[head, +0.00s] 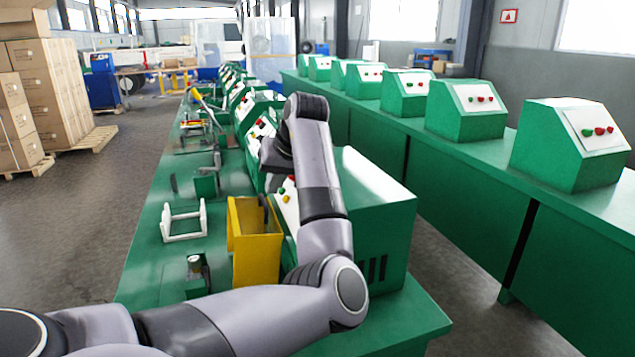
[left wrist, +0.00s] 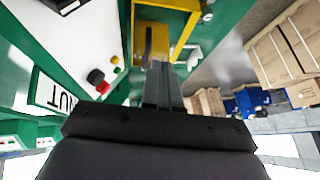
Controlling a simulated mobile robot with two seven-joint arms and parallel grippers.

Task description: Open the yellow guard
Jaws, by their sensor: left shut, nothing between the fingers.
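The yellow guard (head: 257,258) stands upright on the green bench in front of the near control box, with a dark bar or handle (head: 264,214) at its upper part. In the head view my left arm reaches over the control box and the fingertips are not clearly seen. My right gripper is not in view.
The green control box (head: 385,205) with red, green and yellow buttons stands right beside the guard. A white frame (head: 184,236) and a small green fixture (head: 193,282) sit on the bench to the left. A second row of green boxes (head: 575,150) stands across the aisle.

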